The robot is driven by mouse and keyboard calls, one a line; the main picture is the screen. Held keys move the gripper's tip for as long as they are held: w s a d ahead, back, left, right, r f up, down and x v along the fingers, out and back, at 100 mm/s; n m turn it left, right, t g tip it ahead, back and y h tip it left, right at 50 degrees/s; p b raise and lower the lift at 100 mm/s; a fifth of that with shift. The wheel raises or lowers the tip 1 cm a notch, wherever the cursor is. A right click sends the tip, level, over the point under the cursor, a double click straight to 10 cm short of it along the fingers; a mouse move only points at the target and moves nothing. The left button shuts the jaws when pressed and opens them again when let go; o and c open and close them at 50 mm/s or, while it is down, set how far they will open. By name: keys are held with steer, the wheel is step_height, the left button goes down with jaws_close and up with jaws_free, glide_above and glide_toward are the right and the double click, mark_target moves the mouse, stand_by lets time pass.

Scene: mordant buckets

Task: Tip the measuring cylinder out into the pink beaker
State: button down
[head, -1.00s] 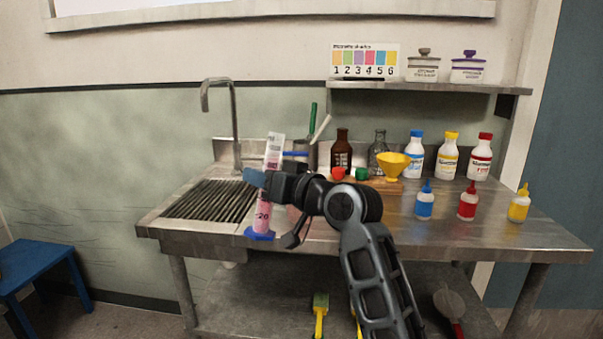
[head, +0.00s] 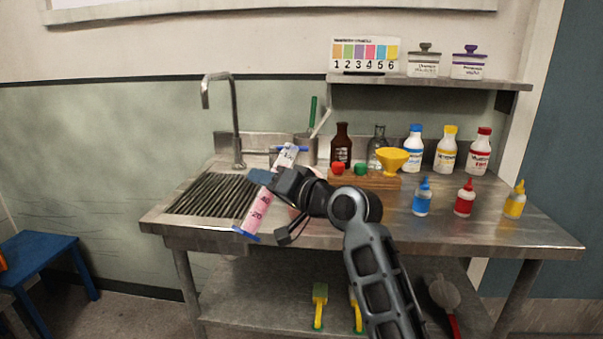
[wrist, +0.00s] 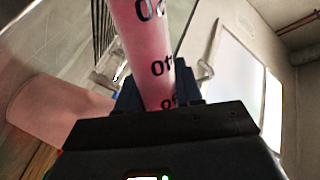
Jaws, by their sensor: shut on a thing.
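The measuring cylinder (head: 256,213) holds pink liquid and has a blue foot and a blue collar near its top. My gripper (head: 262,178) is shut on its middle, above the sink bench. The cylinder leans, its top to the right and its foot to the lower left. In the wrist view the cylinder (wrist: 146,45) stands between the fingers, pink behind its black marks. A pinkish, see-through vessel, seemingly the pink beaker (wrist: 60,122), shows at left in the wrist view. In the head view my gripper hides most of it. I see no liquid pouring out.
A draining grid (head: 212,197) and a tap (head: 236,120) are at left. A wooden rack (head: 375,181) with a yellow funnel (head: 392,160) stands right of my gripper. Dropper bottles (head: 465,200) and several larger bottles stand further right. The bench's front right is clear.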

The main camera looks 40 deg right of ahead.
steer(key=shift+a+f+m, duration=0.25)
steer(key=shift+m, duration=0.25)
steer(key=shift+s+a+f+m+p, duration=0.1)
steer(key=shift+a+f+m+p, duration=0.15)
steer(key=shift+m, duration=0.3)
steer(key=shift+a+f+m+p, duration=0.15)
steer(key=shift+f+m+p, duration=0.2)
steer(key=shift+m, duration=0.2)
steer(key=shift+a+r+m+y+p, duration=0.1)
steer(key=shift+r+m+y+p, duration=0.2)
steer(key=shift+r+m+p, duration=0.55)
stand_by(0.5)
steer(key=shift+d+r+m+g+p, duration=0.3)
steer(key=shift+d+r+m+p, duration=0.3)
steer(key=shift+p, duration=0.3)
stand_by(0.3)
steer(key=shift+r+m+y+p, duration=0.3)
steer(key=shift+r+m+p, duration=0.8)
steer(key=shift+p, duration=1.35)
stand_by(0.4)
